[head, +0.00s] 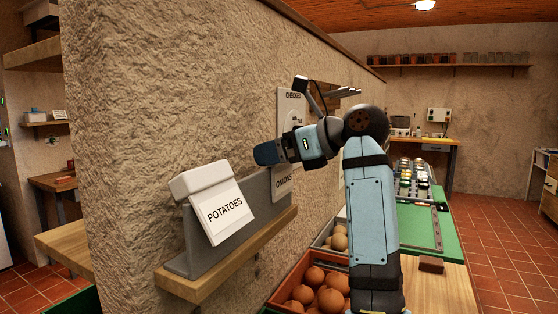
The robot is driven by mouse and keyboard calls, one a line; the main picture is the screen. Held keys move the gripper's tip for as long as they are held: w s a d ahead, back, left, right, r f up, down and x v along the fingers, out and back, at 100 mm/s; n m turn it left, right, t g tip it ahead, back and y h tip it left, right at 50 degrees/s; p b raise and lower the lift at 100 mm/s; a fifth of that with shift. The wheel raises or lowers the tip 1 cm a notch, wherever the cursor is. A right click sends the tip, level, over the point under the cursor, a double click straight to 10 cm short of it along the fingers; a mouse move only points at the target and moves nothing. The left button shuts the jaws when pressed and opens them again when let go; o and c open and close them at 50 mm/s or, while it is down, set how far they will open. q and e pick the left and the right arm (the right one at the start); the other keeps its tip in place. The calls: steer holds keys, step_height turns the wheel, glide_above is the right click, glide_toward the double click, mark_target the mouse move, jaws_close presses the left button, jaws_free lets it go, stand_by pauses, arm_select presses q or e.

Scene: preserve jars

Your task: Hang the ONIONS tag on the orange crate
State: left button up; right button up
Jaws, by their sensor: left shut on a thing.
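The ONIONS tag (283,183) is white with dark lettering and stands at the far end of a grey rack on a wooden wall ledge. My left gripper (268,153) is at its top edge, shut on it; the fingers hide its upper part. The orange crate (332,260) is below and to the right of the ledge, filled with round brown-orange onions (328,299). My left arm hides part of its right side. My right gripper is not in view.
A white POTATOES tag (222,208) hangs on the near end of the grey rack (183,254), above the ledge (222,273). A rough stone wall (160,110) stands behind. Pale potatoes (339,241) fill a grey crate beyond the orange one. A brown block (431,264) lies on the table.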

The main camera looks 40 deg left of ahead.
arm_select(q)
steer(key=shift+r, duration=0.1)
step_height(320, 180, up, 20)
steer(key=p, duration=0.2)
stand_by(0.4)
